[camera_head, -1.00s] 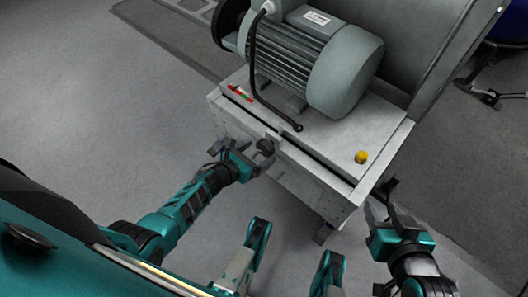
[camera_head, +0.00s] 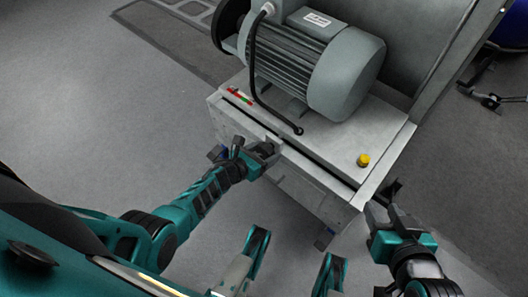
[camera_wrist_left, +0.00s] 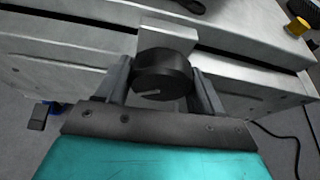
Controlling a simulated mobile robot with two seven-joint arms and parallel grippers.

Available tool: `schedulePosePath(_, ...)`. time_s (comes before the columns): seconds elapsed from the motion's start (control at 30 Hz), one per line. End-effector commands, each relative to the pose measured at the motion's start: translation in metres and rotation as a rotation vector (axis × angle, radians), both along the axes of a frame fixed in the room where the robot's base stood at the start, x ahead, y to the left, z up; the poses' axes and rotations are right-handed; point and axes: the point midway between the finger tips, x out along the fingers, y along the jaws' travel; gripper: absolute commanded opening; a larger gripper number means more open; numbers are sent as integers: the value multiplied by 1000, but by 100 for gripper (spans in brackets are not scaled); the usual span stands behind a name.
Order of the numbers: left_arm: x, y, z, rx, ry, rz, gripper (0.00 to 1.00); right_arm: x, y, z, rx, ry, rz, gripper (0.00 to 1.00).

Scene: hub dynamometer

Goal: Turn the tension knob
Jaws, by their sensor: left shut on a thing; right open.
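The tension knob (camera_wrist_left: 162,75) is a dark round knob with a pale mark on its face, on the front of the grey dynamometer cabinet (camera_head: 322,202). In the left wrist view it sits between the two fingers of my left gripper (camera_wrist_left: 163,88), which is shut on it. In the head view my left gripper (camera_head: 266,152) is at the cabinet's front edge and mostly hides the knob. My right gripper (camera_head: 380,205) is open and empty, beside the cabinet's right front corner.
A grey motor (camera_head: 318,62) with a black cable stands on the cabinet top. A yellow button (camera_head: 363,160) is near the top's right edge, and a red-green scale (camera_head: 240,96) is at its left. Floor to the left is clear.

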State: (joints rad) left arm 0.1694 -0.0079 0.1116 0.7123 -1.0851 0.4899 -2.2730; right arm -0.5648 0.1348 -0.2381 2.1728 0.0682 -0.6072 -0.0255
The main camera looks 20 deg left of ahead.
Motion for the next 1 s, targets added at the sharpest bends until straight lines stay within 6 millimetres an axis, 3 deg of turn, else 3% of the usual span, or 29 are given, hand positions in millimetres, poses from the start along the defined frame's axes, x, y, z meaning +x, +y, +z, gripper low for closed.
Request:
schedulePosePath(0.17,0,0,0,0,0,0,38,-2,0,-2,0,5,-2,43)
schedulePosePath(0.53,-1,1,-1,-64,26,-2,37,-3,-1,-3,-1,7,-1,43)
schedulePosePath(1.0,-1,1,-1,-391,146,0,37,-1,0,-2,0,4,0,43)
